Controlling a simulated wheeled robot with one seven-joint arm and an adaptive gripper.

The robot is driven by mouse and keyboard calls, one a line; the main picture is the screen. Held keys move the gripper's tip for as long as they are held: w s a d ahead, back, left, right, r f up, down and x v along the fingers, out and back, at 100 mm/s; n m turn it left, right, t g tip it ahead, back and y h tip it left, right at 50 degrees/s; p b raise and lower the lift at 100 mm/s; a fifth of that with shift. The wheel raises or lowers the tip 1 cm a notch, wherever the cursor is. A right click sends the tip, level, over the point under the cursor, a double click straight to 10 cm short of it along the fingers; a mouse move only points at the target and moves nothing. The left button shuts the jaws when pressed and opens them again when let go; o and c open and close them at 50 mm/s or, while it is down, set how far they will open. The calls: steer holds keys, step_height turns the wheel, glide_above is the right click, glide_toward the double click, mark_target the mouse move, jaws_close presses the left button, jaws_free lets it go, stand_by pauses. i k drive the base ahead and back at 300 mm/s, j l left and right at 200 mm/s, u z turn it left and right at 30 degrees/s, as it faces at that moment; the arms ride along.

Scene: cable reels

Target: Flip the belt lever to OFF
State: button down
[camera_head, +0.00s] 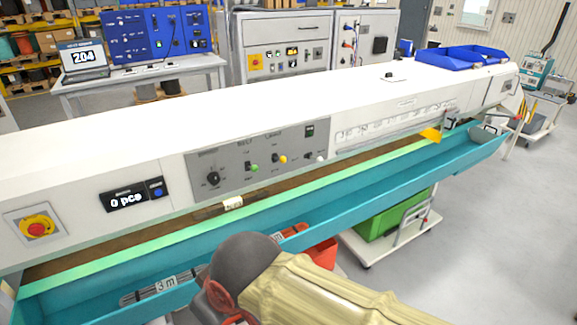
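The belt lever (253,167) has a green tip and sits on the grey control panel (225,178) on the front of the long white machine. It stands below a small label that seems to read BELT. The small markings above and below it are too small to read, so I cannot tell its setting. My arm, in a beige sleeve with a dark rounded joint, reaches in at the bottom, below and apart from the panel.
A black dial (213,178) is left of the belt lever; a yellow-tipped lever (280,159) and a white-tipped lever (318,157) are right of it. A red emergency button (36,229) is far left. A teal trough (345,205) runs below the panel.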

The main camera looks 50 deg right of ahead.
mark_target(254, 168)
steer(key=z, duration=1.25)
